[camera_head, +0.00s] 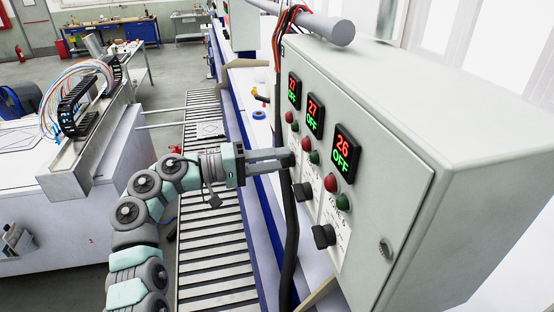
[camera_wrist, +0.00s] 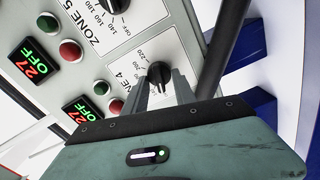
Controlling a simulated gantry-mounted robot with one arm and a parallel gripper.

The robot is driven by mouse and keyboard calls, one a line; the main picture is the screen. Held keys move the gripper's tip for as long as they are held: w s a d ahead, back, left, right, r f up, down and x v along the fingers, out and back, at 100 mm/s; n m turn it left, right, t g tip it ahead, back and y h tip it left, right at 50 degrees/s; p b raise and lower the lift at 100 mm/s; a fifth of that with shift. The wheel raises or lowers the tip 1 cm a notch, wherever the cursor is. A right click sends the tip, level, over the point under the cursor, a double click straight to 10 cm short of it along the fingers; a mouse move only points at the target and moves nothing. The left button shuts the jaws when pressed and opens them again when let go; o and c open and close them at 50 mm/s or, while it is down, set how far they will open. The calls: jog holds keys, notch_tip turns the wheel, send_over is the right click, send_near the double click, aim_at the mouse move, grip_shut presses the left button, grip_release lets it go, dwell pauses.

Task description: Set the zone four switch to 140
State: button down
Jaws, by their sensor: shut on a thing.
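The zone four switch is a black rotary knob (camera_wrist: 158,74) on a white dial plate (camera_wrist: 135,62) marked "ZONE 4" in the wrist view. Printed numbers such as 220 show beside it. The setting its pointer marks is too small to read. My gripper (camera_wrist: 161,86) is shut on this knob, with one grey finger on each side of it. In the head view, my gripper (camera_head: 289,158) reaches from the left to the panel face, and its fingers hide the knob. The display at the far left of the panel (camera_head: 294,91) reads 27 and OFF.
The grey control box (camera_head: 390,170) carries two more black knobs, a middle one (camera_head: 303,192) and a near one (camera_head: 323,236), with red and green buttons above. A black cable (camera_head: 291,240) hangs close below my gripper. A roller conveyor (camera_head: 208,225) runs beneath my arm.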

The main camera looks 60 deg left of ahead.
jog(key=shift+b, duration=0.3)
jog(key=shift+m+b, duration=2.8)
jog(key=shift+b, duration=0.35)
jog(key=shift+r, duration=0.15)
jog(key=c, duration=1)
grip_release()
jog(key=shift+c, duration=0.2)
jog(key=s+a+b, duration=0.2)
jog(key=s, duration=0.8)
jog(key=shift+s, duration=0.35)
